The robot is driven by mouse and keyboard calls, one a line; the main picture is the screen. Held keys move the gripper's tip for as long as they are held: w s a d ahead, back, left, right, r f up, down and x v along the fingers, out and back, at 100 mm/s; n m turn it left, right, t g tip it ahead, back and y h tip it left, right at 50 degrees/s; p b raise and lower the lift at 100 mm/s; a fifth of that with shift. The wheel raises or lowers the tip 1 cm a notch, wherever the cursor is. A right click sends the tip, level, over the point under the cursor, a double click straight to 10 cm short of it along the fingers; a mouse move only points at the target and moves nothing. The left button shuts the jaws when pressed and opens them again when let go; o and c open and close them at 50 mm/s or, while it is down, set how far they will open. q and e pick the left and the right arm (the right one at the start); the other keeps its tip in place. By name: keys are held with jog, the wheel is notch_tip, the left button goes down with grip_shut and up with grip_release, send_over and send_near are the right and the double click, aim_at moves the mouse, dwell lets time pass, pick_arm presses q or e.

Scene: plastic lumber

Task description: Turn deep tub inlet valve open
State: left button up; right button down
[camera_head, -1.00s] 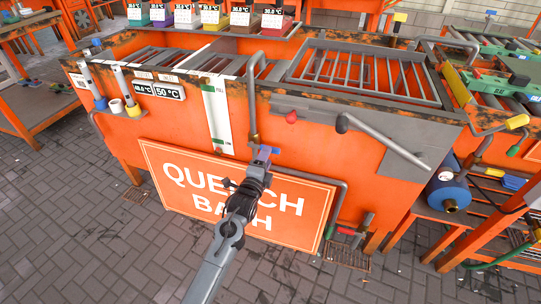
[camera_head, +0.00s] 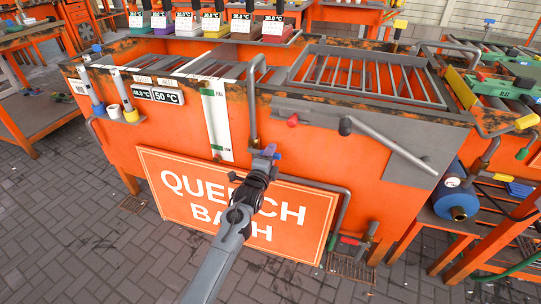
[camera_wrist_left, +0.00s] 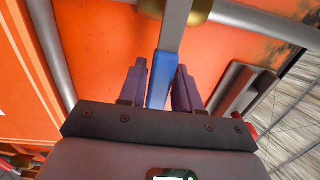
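The tub's inlet pipe (camera_head: 252,100) runs down the front of the orange tub (camera_head: 200,133). A blue valve handle (camera_wrist_left: 162,82) hangs below a brass valve body (camera_wrist_left: 202,10) in the left wrist view. My left gripper (camera_head: 266,153) is at the lower end of this pipe. In the left wrist view its two purple fingers (camera_wrist_left: 160,85) stand on either side of the blue handle. They look open, with a thin gap at the left finger; whether the right finger touches the handle is unclear. My right gripper is in no view.
A "QUENCH BATH" sign (camera_head: 180,188) leans on the tub's front below my left gripper. A grey lever with a dark knob (camera_head: 390,145) and a red knob (camera_head: 292,120) sit to the right. A blue cylinder (camera_head: 455,200) stands farther right.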

pick_arm(q)
grip_shut()
notch_tip(320, 180, up, 2)
jog(key=n+p, duration=0.3)
jog(key=p, duration=0.1)
jog(key=shift+a+r, duration=0.15)
jog(key=shift+w+a+r+n+p, duration=0.15)
jog(key=shift+r+n+p, duration=0.35)
jog(key=shift+n+p, duration=0.6)
jog(key=shift+a+r+n+p, duration=0.35)
jog(key=shift+r+n+p, duration=0.05)
jog(key=shift+n+p, duration=0.45)
jog(key=shift+o, duration=1.9)
grip_release()
